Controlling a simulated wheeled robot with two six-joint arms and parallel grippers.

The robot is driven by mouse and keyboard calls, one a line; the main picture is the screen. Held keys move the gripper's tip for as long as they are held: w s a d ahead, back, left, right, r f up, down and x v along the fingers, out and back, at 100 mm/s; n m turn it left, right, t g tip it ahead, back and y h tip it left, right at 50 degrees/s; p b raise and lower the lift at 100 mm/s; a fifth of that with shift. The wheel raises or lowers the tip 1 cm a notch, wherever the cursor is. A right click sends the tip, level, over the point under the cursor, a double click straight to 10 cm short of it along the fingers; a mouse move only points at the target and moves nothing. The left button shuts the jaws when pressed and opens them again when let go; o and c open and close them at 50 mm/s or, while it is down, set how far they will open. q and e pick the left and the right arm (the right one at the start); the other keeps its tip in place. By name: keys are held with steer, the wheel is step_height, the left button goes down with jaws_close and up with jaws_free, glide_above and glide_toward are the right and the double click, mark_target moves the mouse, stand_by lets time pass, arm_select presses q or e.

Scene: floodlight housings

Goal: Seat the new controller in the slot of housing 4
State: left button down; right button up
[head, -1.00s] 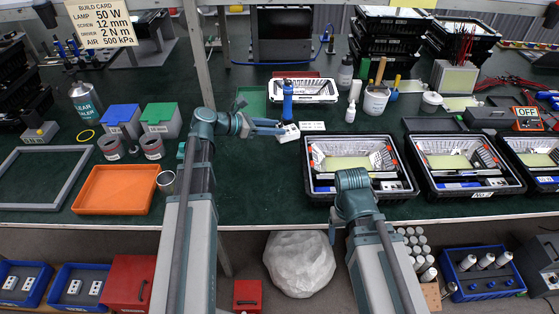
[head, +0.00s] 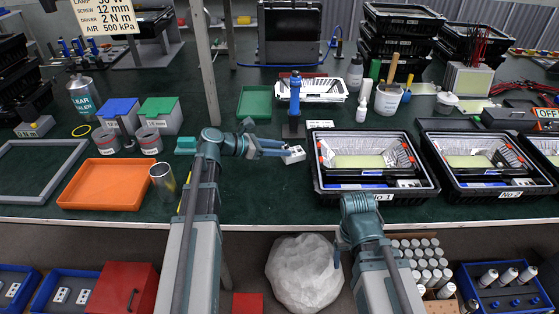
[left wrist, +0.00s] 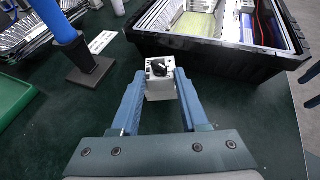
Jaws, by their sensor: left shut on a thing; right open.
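My left gripper (head: 287,153) is shut on a small white controller (head: 294,155), held over the green mat left of housing No 1 (head: 371,198). In the left wrist view the controller (left wrist: 161,88) sits between the two blue fingers (left wrist: 160,100), with a black knob on top. Housing No 2 (head: 505,194) stands right of No 1, and part of a third housing (head: 548,160) shows at the right edge. No housing marked 4 can be made out. Only a blue sliver of my right gripper (head: 337,256) shows beside its arm, below the table edge; it is empty as far as seen.
A blue upright tool (head: 294,105) on a black base stands just behind the controller. A green tray (head: 254,102), an orange tray (head: 108,184) and a metal cup (head: 163,182) are to the left. A white bag (head: 303,270) lies below the table. Bare mat lies in front of the controller.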

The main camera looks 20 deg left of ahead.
mark_target(283, 158)
arm_select(q)
steer(key=shift+f+b, duration=1.25)
steer(key=shift+f, duration=0.45)
steer(key=shift+f, duration=0.1)
steer(key=shift+f, duration=0.15)
steer(key=shift+c, duration=2.1)
jaws_free()
steer(key=shift+r, duration=0.2)
